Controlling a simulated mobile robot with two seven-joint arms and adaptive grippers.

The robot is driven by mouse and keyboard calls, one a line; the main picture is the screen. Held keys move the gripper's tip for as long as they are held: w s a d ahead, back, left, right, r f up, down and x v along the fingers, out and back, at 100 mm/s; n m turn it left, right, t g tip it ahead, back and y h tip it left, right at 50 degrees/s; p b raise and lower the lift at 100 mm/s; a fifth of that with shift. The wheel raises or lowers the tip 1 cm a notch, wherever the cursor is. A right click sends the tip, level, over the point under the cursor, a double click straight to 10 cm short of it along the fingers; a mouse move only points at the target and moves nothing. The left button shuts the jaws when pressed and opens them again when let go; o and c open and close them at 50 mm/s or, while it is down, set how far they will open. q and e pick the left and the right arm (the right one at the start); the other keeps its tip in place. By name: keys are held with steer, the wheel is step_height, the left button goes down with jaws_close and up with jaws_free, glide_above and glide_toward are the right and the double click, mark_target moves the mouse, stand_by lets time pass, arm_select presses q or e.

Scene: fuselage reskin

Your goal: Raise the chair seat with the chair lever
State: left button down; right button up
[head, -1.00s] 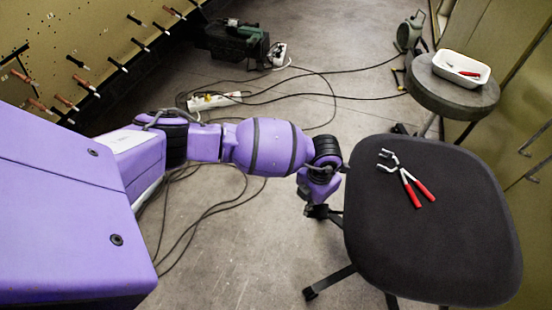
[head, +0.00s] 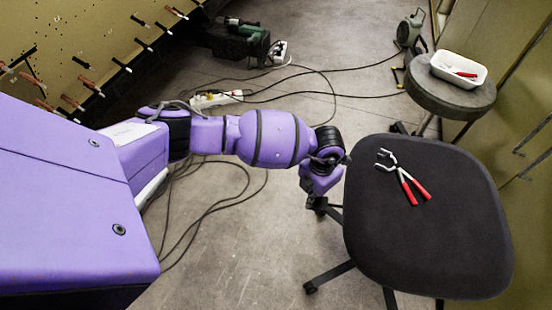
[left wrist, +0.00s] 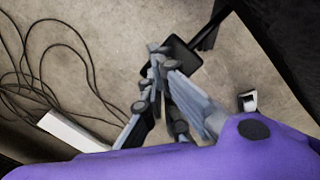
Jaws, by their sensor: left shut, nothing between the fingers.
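The chair has a dark seat (head: 430,225) that fills the right of the head view. Pliers with red handles (head: 408,178) lie on it. My left gripper (head: 319,205) points down just beyond the seat's left edge, partly hidden by my wrist. In the left wrist view the left gripper (left wrist: 157,52) is shut and empty. A flat black paddle on a rod, which looks like the chair lever (left wrist: 187,57), lies right beside the fingertips, its rod running up right towards the dark seat. I cannot tell whether they touch. My right gripper is not in view.
A round stool (head: 450,98) with a white tray (head: 459,69) stands behind the chair. Cables and a white power strip (head: 216,98) lie on the floor behind my arm. A chair leg (head: 332,277) reaches out below the seat. A pegged panel (head: 90,50) stands at upper left.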

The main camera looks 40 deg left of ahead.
arm_select(q)
steer(key=shift+w+d+r+p, duration=0.15)
steer(key=shift+r+p, duration=1)
steer(key=shift+r, duration=0.7)
steer(key=shift+f, duration=0.15)
